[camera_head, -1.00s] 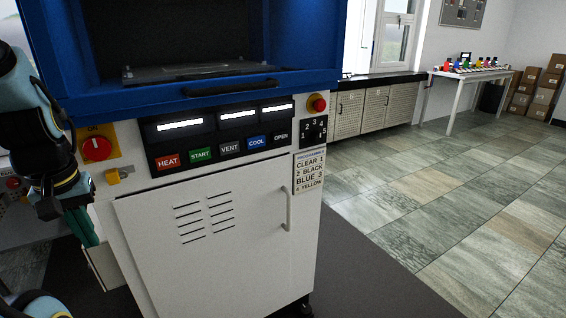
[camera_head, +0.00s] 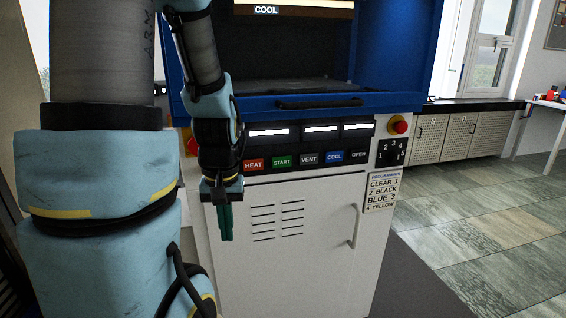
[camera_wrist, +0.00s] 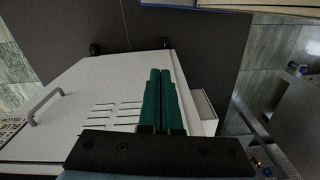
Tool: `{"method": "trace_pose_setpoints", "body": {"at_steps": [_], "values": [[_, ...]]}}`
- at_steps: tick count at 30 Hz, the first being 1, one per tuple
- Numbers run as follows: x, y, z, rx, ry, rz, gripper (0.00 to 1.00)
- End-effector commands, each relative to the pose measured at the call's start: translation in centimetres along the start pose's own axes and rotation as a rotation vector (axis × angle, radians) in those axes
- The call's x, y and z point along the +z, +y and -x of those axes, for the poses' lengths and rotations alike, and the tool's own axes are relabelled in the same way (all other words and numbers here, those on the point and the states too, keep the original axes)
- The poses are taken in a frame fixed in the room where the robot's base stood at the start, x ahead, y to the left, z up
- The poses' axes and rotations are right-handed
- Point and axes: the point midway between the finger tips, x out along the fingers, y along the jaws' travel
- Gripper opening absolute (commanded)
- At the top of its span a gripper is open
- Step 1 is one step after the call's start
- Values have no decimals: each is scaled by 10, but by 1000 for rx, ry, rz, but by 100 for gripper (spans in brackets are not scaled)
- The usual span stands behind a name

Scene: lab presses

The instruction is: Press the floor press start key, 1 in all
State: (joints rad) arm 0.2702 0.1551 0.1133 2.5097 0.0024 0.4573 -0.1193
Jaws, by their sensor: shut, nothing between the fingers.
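The floor press (camera_head: 290,230) has a blue upper housing and a white lower cabinet. Its green START key (camera_head: 282,162) sits on the dark key panel, between the red HEAT key (camera_head: 254,165) and the grey VENT key (camera_head: 309,159). My gripper (camera_head: 226,238) is shut and empty, its green fingers pointing down in front of the cabinet, below and left of the START key. In the wrist view the shut fingers (camera_wrist: 160,72) lie over the white cabinet front with its vent slots. The START key does not show in the wrist view.
A blue COOL key (camera_head: 335,157) and an OPEN key (camera_head: 358,155) continue the row. A red knob (camera_head: 399,124) sits above a numbered dial (camera_head: 391,153). A cabinet handle (camera_head: 356,225) sticks out at the right. Tiled floor (camera_head: 470,200) on the right is clear.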

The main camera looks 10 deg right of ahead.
Motion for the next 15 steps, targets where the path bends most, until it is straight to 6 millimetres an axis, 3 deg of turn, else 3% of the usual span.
{"method": "trace_pose_setpoints", "body": {"at_steps": [3, 9, 15], "values": [[3, 11, -27, -82, -111, 37, 0], [3, 13, -63, -319, -198, 123, 0], [-13, 11, -75, -617, -120, 186, 0]]}}
